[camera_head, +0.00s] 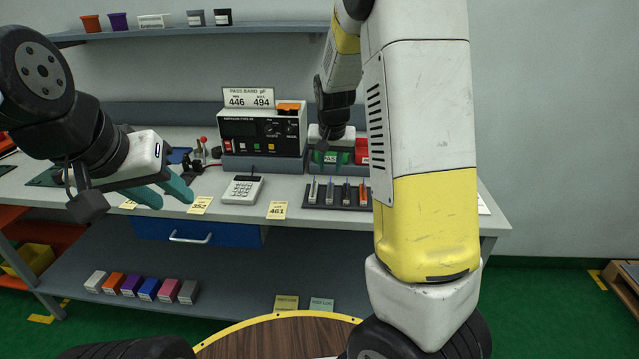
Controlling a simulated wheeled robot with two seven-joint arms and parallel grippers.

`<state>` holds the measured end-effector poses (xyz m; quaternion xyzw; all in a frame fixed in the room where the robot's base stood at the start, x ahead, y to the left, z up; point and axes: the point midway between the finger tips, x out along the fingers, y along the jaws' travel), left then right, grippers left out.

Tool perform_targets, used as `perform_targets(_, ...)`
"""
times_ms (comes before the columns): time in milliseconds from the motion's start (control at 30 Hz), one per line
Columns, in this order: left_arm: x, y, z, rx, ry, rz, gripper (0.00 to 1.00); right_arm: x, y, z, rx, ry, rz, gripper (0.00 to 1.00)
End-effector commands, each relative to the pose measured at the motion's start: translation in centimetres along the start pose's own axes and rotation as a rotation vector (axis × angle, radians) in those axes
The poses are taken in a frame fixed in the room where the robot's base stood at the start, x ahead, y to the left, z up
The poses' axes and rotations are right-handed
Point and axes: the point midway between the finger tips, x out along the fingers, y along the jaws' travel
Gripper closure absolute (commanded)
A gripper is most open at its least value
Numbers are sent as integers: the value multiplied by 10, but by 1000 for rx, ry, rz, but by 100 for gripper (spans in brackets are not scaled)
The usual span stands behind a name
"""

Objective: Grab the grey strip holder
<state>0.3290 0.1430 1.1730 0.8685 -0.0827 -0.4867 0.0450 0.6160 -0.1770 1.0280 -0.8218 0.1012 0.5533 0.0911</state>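A dark rack (337,206) on the grey bench holds several small upright strip holders. The leftmost holder (313,190) looks pale grey, and an orange-marked one (346,191) stands further right; they are too small to tell apart surely. My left gripper (171,196) has teal fingers spread apart, empty, over the bench's front left, well left of the rack. My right gripper (326,152) points down behind the rack, by a green bin marked PASS (345,156). Its fingers are small and partly lost against the bin, so their opening is unclear. My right arm covers the area right of the rack.
A tester (262,132) with a 446–494 sign stands at the back. A keypad (242,190) and yellow number cards (277,210) lie on the bench. A red bin (362,151) is beside the green one. Coloured boxes (132,285) sit on the lower shelf.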

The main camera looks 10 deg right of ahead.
Motion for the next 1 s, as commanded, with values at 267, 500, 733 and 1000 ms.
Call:
perform_targets(267,0,0,0,0,0,0,64,33,0,-9,-5,12,42,71)
perform_targets(500,0,0,0,0,0,0,64,62,3,-10,-4,11,41,71)
perform_targets(733,0,0,0,0,0,0,64,93,4,-11,-5,11,40,71)
perform_targets(1000,0,0,0,0,0,0,64,97,3,-12,-6,13,38,71)
